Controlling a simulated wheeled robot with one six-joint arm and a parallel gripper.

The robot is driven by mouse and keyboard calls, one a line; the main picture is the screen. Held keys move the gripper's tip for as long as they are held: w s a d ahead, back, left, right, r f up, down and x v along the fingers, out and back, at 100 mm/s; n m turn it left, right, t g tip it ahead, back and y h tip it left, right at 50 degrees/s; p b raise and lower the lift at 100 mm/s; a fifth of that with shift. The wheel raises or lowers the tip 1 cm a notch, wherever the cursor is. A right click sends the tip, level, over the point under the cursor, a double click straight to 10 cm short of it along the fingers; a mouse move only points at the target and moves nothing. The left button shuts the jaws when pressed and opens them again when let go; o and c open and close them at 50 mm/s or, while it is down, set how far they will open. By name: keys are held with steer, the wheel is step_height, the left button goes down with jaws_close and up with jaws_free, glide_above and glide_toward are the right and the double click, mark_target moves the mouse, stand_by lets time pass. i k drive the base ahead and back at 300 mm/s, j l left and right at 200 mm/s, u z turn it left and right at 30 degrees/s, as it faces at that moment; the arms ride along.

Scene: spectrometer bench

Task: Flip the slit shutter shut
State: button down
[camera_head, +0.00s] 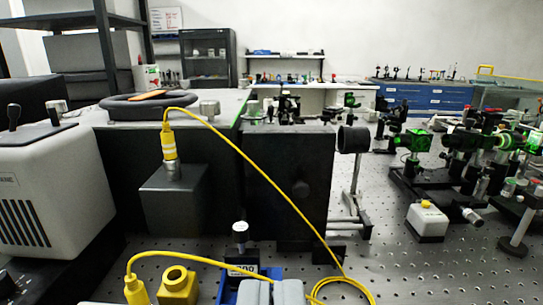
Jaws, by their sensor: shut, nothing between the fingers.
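My gripper (273,292) shows at the bottom middle as two pale grey fingers side by side, shut and empty. Just behind it stands a small silver-topped knob on a post (240,236), above a blue part with a partly hidden label. Behind that is a large dark upright panel (287,165) with a round dark knob on its face. I cannot tell for certain which part is the slit shutter, nor how it is set. My fingers appear apart from the panel.
A yellow cable (262,176) runs from a connector on a dark box (173,198) down to loops beside my gripper. A yellow block (178,284) stands at lower left. A white instrument (45,190) is at left. Green-lit optics (415,140) stand on the perforated bench (420,265) at right.

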mark_target(270, 107)
steer(key=i+l+u, duration=0.35)
steer(key=l, duration=0.25)
steer(key=i+l+u, duration=0.15)
steer(key=l, duration=0.2)
steer(key=i, duration=0.05)
